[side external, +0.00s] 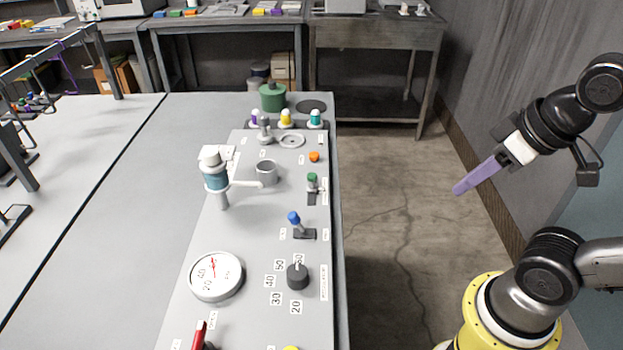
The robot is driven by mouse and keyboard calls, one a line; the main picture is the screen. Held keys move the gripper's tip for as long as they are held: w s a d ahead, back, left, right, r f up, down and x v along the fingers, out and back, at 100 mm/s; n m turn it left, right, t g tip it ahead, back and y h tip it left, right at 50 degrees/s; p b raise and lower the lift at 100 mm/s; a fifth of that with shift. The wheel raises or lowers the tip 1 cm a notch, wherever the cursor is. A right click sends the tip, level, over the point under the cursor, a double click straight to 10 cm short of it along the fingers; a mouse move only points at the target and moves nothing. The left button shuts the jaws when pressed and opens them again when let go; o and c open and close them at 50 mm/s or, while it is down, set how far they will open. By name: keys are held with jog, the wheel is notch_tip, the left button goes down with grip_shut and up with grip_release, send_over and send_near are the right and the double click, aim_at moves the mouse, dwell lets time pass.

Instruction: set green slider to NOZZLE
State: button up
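The green-topped slider (312,178) stands on a short dark track on the right side of the grey panel (250,225). Small white labels lie beside the track, too small to read, so I cannot tell which one says NOZZLE. My gripper (456,191), with purple fingers, hangs in the air to the right of the panel, well apart from the slider. The fingers are seen edge-on, so I cannot tell whether they are open or shut. Nothing shows held at their tips.
A blue-topped lever (295,219), black dial (297,276), orange button (314,156) and round gauge (215,276) share the panel. A blue-and-grey tap-like fitting (215,178) stands left of the slider. Open floor lies between panel and arm.

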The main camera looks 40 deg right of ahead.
jog(key=o, duration=0.4)
jog(key=r, duration=0.1)
jog(key=w+r, duration=0.1)
jog(key=r, duration=0.1)
jog(key=w+r, duration=0.1)
jog(key=shift+w+r, duration=0.1)
jog(key=shift+r, duration=0.05)
jog(key=w+r, duration=0.4)
jog(key=g, duration=0.5)
send_over(312, 175)
notch_tip(312, 175, down, 8)
notch_tip(312, 175, down, 13)
jog(key=shift+f, duration=0.1)
grip_shut()
